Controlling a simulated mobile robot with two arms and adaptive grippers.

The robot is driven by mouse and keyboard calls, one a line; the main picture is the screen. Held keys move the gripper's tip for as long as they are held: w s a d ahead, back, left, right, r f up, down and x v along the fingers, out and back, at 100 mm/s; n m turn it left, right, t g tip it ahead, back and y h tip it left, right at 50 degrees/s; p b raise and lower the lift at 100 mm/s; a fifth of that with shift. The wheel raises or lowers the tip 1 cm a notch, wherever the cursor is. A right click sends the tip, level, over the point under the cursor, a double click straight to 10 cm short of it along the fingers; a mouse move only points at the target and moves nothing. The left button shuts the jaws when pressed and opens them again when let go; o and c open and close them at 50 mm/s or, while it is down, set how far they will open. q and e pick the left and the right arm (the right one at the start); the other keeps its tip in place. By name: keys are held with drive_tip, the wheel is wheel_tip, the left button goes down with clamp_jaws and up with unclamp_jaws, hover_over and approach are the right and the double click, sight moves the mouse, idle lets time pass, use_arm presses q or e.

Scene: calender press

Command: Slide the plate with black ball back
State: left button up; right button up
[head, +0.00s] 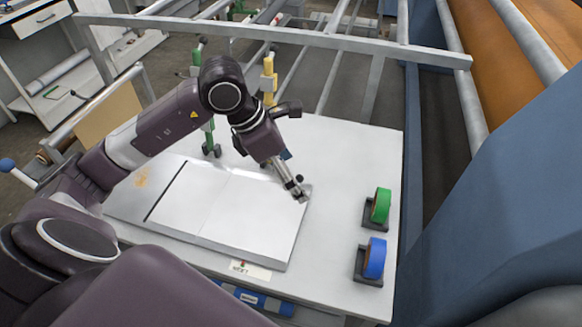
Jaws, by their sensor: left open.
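A pale flat plate (225,210) lies on the light grey worktable (345,150), with a dark narrow strip along its left side. My left gripper (302,192) comes down from above at the plate's right edge, near its far right corner. Its fingers are open; I cannot tell whether they touch the plate. My right gripper is not in view.
Green tape (381,205) and blue tape (375,258) stand in dark holders to the right. A green upright (210,137) and a yellow upright (269,80) stand at the table's back. A metal rail (330,41) crosses behind. A blue machine wall (500,200) bounds the right.

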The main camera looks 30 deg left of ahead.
use_arm(q)
drive_tip(key=shift+a+f+y, duration=0.1)
drive_tip(key=shift+a+y, duration=0.2)
drive_tip(key=shift+a, duration=0.4)
drive_tip(key=shift+f, duration=0.25)
drive_tip(key=p+x, duration=0.2)
drive_tip(key=x, duration=0.4)
drive_tip(key=shift+w+d+f, duration=0.15)
drive_tip(key=shift+w+f, duration=0.05)
drive_tip(key=shift+f, duration=0.35)
